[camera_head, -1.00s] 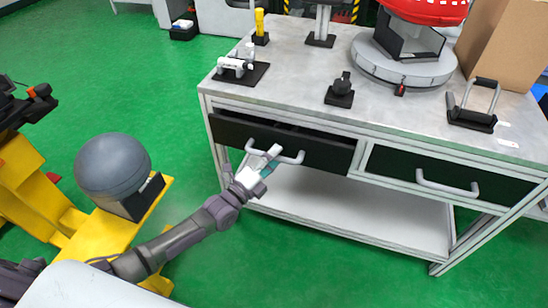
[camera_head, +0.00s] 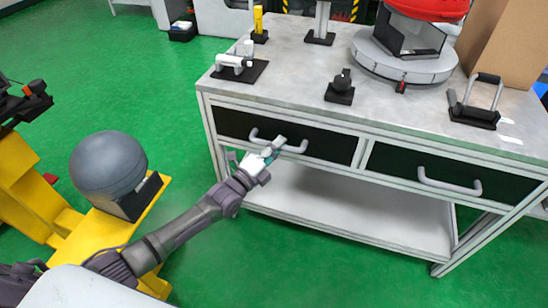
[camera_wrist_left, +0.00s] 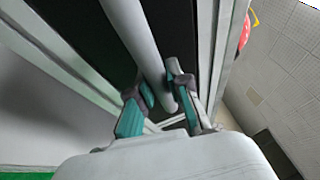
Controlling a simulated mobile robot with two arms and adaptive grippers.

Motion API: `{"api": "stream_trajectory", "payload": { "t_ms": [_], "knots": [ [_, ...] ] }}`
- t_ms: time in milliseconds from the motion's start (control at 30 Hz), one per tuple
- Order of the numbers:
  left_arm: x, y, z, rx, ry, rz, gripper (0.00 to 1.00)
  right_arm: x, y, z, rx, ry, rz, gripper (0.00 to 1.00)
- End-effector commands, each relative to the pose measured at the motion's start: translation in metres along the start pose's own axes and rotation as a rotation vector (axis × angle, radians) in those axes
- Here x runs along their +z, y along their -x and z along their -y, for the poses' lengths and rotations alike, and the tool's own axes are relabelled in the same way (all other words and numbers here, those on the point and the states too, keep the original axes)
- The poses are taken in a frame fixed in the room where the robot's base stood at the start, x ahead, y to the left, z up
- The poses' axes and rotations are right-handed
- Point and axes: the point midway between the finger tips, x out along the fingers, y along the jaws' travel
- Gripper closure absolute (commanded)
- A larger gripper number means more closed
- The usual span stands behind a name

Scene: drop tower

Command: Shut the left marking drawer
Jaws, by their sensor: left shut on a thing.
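The left marking drawer (camera_head: 325,143) has a black front and a light grey bar handle (camera_head: 298,149). Its front now sits about level with the frame of the bench. My left gripper (camera_head: 272,147) is at the handle, toward its left half. In the left wrist view, the fingers (camera_wrist_left: 160,98) with teal pads are on either side of the handle bar (camera_wrist_left: 138,45) and shut on it. The black drawer front (camera_wrist_left: 85,35) is close behind the bar. My right gripper is not in view.
A second black drawer (camera_head: 450,175) with a bar handle is at the right. The metal bench top (camera_head: 290,75) carries clamps, a round grey base (camera_head: 405,65) and a cardboard box (camera_head: 505,40). Below is an open shelf (camera_head: 340,215).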

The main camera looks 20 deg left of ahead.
Motion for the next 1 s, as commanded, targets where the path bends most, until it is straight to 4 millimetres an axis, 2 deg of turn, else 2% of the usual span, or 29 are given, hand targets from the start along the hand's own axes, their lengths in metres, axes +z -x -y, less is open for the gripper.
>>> {"api": "stream_trajectory", "payload": {
  "t_ms": [100, 333, 367, 500, 833, 1000],
  "knots": [
    [0.003, -0.007, -0.003, 0.004, 0.002, 0.002, 1.00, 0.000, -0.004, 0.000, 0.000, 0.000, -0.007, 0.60],
    [0.004, -0.007, -0.002, 0.003, 0.002, 0.003, 1.00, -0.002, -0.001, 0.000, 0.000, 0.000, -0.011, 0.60],
    [0.004, -0.007, -0.001, 0.003, 0.002, 0.003, 0.80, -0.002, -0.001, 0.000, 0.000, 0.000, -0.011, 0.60],
    [0.004, -0.007, -0.002, 0.003, 0.002, 0.003, 0.57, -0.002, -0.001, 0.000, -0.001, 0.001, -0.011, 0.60],
    [0.003, -0.004, -0.002, 0.003, 0.002, 0.001, 0.57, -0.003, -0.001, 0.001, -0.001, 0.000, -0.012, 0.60],
    [0.003, 0.017, -0.004, 0.007, 0.002, 0.001, 0.57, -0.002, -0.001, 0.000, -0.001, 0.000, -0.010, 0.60]
  ]
}}
